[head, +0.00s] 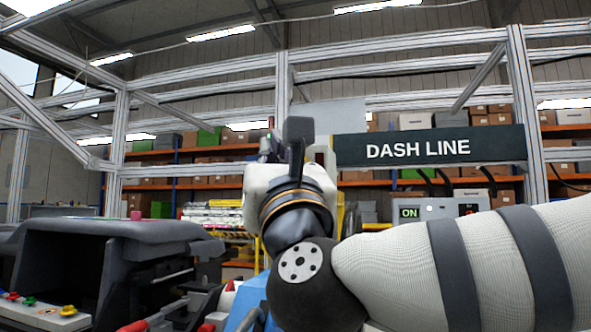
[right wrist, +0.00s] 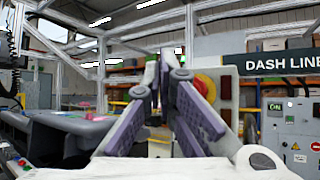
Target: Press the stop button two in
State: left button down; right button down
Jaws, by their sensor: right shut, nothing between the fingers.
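A red stop button (right wrist: 206,87) with a yellow surround sits on a pale upright box in the right wrist view, partly hidden behind my fingers. My right gripper (right wrist: 167,66) is shut and empty, with its grey-purple fingers in front of and left of the button in that view. I cannot tell whether the fingers touch it. In the head view my right gripper (head: 284,140) is raised near the middle, and it and the wrist hide the button. My left gripper is not in view.
A dark dashboard module (head: 150,232) stands at the left, with small coloured knobs (head: 40,306) in front. A control panel (head: 446,207) with a green ON display stands at the right, below the DASH LINE sign (head: 430,147). Metal framing (head: 525,90) surrounds the area.

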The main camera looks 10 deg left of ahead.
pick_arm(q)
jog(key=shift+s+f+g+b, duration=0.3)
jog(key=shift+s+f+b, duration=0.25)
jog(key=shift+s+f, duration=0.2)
pick_arm(e)
jog(key=w, duration=0.5)
jog(key=shift+w+d, duration=0.1)
jog(key=shift+w, duration=0.25)
dwell(0.3)
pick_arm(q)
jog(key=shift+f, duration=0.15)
pick_arm(e)
jog(key=shift+w, duration=0.45)
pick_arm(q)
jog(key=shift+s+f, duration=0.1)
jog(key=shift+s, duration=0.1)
pick_arm(e)
jog(key=shift+w, duration=0.4)
jog(key=shift+s, duration=0.15)
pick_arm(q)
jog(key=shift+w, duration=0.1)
pick_arm(e)
jog(key=shift+s, duration=0.7)
